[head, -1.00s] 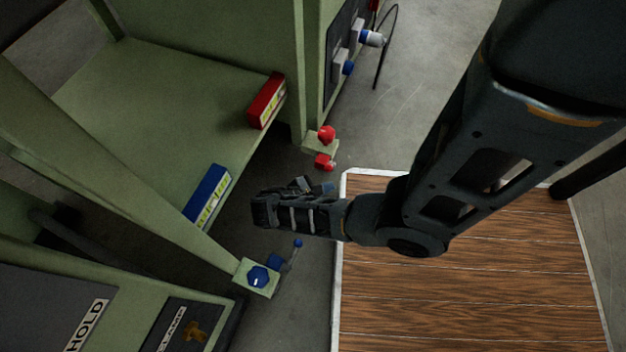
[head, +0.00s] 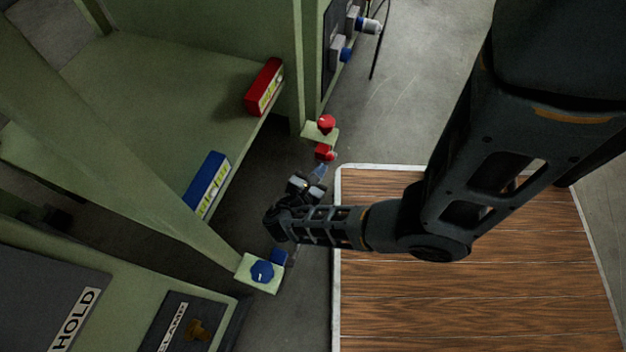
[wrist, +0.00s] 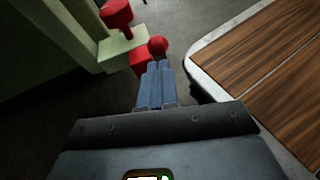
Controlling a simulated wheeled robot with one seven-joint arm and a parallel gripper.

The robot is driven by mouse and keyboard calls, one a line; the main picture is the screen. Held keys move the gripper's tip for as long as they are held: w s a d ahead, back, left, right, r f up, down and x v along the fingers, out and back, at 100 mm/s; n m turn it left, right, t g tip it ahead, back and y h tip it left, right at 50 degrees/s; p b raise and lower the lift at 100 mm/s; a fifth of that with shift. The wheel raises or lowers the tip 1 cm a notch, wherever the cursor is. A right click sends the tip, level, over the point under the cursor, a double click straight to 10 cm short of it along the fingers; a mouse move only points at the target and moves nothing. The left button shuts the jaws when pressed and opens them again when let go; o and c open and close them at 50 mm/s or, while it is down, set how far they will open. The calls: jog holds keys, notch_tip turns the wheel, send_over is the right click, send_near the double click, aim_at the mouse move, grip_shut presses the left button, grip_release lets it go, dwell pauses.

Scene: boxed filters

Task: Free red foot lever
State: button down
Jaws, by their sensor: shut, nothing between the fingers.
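The red foot lever (head: 330,156) is a small lever with a red ball knob beside a red block, low by the green post's foot. In the wrist view its round red knob (wrist: 157,46) shows just beyond my fingertips, with the red block (wrist: 139,62) to its left. My gripper (head: 320,167) is shut and empty, its bluish fingers pointing at the lever. In the wrist view the shut fingers (wrist: 156,68) reach up close below the knob; I cannot tell whether they touch. The fingers partly hide the lever's arm.
A red knob (head: 326,123) sits on a green bracket (head: 312,133) above the lever. Red (head: 264,87) and blue (head: 207,183) boxes lie on the green shelf. A wooden platform (head: 450,300) is at right.

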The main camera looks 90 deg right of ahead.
jog(key=shift+s+d+f, duration=0.2)
jog(key=shift+s+d, duration=0.1)
jog(key=shift+d, duration=0.25)
jog(key=shift+r, duration=0.1)
